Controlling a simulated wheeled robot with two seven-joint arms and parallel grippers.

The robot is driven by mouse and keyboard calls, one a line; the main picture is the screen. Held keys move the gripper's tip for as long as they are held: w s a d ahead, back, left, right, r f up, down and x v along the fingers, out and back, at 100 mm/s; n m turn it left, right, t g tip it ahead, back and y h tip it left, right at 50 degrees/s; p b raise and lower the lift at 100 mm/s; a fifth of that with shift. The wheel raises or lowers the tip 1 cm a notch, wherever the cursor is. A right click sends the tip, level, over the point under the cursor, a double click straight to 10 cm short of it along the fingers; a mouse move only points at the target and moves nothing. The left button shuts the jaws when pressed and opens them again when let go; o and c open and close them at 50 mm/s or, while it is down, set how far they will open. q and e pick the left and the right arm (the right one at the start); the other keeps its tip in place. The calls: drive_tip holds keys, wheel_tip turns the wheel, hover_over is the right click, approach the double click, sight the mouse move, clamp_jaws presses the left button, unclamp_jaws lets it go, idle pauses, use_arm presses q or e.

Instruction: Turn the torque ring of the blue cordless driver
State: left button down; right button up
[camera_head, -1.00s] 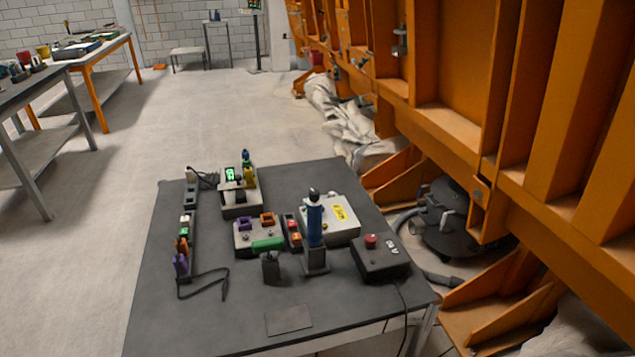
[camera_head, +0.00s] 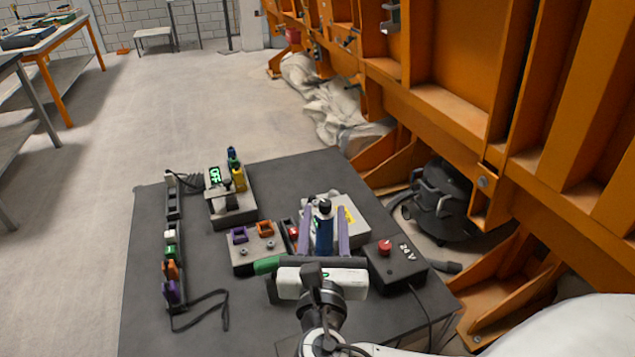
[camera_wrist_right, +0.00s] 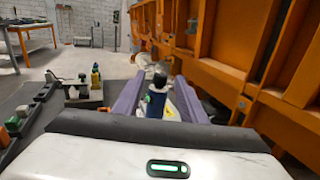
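The blue cordless driver (camera_head: 325,236) stands upright on the dark table, with a dark ring and cap at its top. It also shows in the right wrist view (camera_wrist_right: 156,103). My right gripper (camera_head: 325,211) is open, its two purple-grey fingers on either side of the driver's upper part. In the right wrist view the driver appears between the fingers (camera_wrist_right: 159,77), with gaps on both sides; I cannot tell whether either finger touches it. The driver's lower part and stand are hidden behind my gripper. My left gripper is in neither current view.
A black 24 V box (camera_head: 397,268) with a red button stands right of the driver. A grey-white case (camera_head: 352,222) sits behind it. A green-handled tool (camera_head: 266,265) is close at the left. A power supply (camera_head: 232,208) stands at the back left. An orange frame (camera_head: 440,120) borders the right.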

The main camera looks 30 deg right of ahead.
sight(326, 200)
drive_tip(key=x, duration=0.8)
drive_tip(key=shift+d+p, duration=0.2)
drive_tip(key=shift+p, duration=0.1)
clamp_jaws()
